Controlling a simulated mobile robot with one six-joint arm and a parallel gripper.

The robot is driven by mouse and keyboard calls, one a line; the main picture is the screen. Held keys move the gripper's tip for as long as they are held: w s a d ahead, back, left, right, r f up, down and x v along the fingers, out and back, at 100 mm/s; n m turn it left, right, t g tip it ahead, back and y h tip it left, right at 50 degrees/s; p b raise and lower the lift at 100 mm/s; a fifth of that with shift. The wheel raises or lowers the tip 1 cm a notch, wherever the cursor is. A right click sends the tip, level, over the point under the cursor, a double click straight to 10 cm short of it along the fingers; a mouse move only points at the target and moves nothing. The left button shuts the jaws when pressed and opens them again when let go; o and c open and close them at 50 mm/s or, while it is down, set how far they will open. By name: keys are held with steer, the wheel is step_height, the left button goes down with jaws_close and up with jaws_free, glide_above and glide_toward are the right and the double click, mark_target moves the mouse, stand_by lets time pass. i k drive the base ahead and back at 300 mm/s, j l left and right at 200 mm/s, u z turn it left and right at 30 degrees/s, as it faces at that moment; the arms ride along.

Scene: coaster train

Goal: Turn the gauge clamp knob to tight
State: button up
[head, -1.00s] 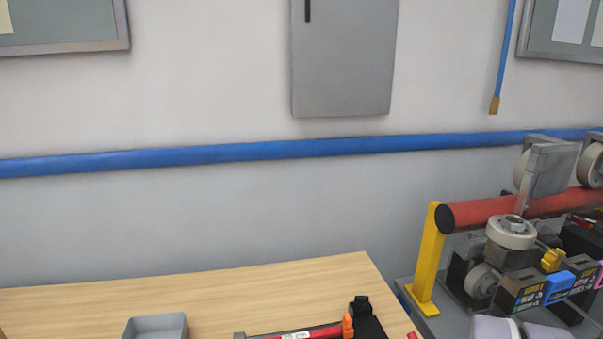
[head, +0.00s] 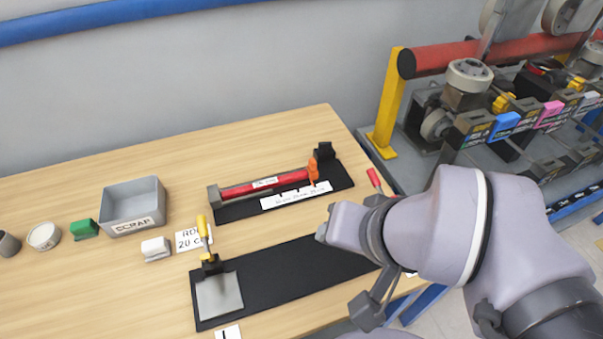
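A gauge lies on a black base (head: 343,182) on the wooden table in the head view. It has a red bar (head: 268,184), a white scale strip (head: 296,196) and a grey end block (head: 214,197). An orange clamp piece (head: 313,171) sits near the bar's right end, beside a black post (head: 325,151). It may carry the clamp knob; its setting is too small to tell. My arm reaches in from the right, to the right of and nearer than the gauge. A grey part, perhaps of my gripper (head: 366,311), shows below the wrist. Its fingers cannot be made out.
A black mat (head: 290,270) with a grey plate (head: 219,295) and yellow-handled clamp (head: 204,228) lies in front. A grey scrap bin (head: 134,207), green block (head: 84,228) and white block (head: 155,248) stand left. A red-handled item (head: 375,180) lies near the right edge. Machinery stands beyond.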

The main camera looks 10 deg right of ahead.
mark_target(324, 146)
steer(key=l, duration=0.5)
steer(key=i+l, duration=0.15)
steer(key=l, duration=0.35)
steer(key=l+z, duration=0.1)
steer(key=l, duration=0.4)
